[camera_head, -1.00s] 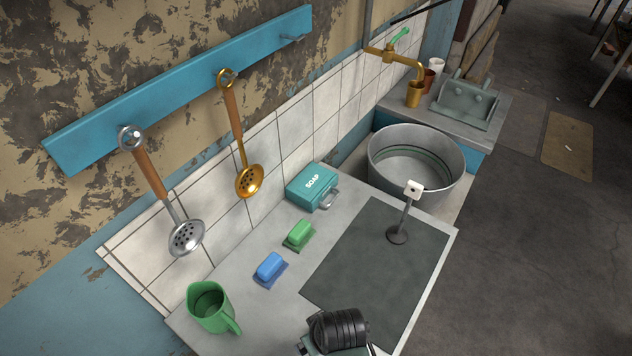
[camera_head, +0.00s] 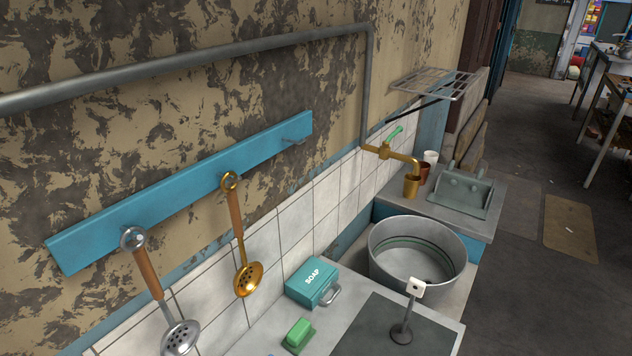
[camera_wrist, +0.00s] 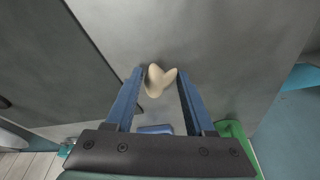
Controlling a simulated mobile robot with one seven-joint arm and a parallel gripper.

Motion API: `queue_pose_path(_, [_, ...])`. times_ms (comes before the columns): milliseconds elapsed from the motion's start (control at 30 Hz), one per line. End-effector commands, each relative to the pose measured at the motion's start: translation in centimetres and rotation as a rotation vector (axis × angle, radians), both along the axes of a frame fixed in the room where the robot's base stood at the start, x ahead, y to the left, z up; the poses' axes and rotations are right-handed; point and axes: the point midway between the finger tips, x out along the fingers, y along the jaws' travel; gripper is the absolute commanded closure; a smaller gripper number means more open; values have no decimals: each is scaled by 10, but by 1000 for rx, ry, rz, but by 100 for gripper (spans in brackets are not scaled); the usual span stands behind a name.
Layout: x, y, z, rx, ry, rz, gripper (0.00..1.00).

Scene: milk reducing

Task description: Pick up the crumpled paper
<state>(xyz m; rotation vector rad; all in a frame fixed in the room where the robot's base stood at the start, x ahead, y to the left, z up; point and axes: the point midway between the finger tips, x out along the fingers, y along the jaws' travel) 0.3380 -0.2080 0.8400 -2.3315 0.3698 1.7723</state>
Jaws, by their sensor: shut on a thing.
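The crumpled paper (camera_wrist: 160,82) is a small cream, lobed piece in the wrist view. It sits between the fingertips of my gripper (camera_wrist: 162,75), whose two blue fingers are shut on it. Grey countertop lies behind it in that view; I cannot tell how high it is above the surface. Neither my gripper nor the paper shows in the head view.
The head view shows a teal soap box (camera_head: 313,281), a green soap (camera_head: 298,334), a metal basin (camera_head: 418,252), a rod with a white block (camera_head: 415,287) and a brass tap (camera_head: 390,153). Two ladles (camera_head: 246,278) hang from a blue rail (camera_head: 180,192).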

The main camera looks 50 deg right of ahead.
Motion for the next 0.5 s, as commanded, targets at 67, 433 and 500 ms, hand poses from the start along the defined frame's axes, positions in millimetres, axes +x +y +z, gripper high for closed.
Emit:
queue_pose_path(67, [0,0,0,0,0,0,81])
queue_pose_path(433, [0,0,0,0,0,0,100])
queue_pose_path(500, [0,0,0,0,0,0,100])
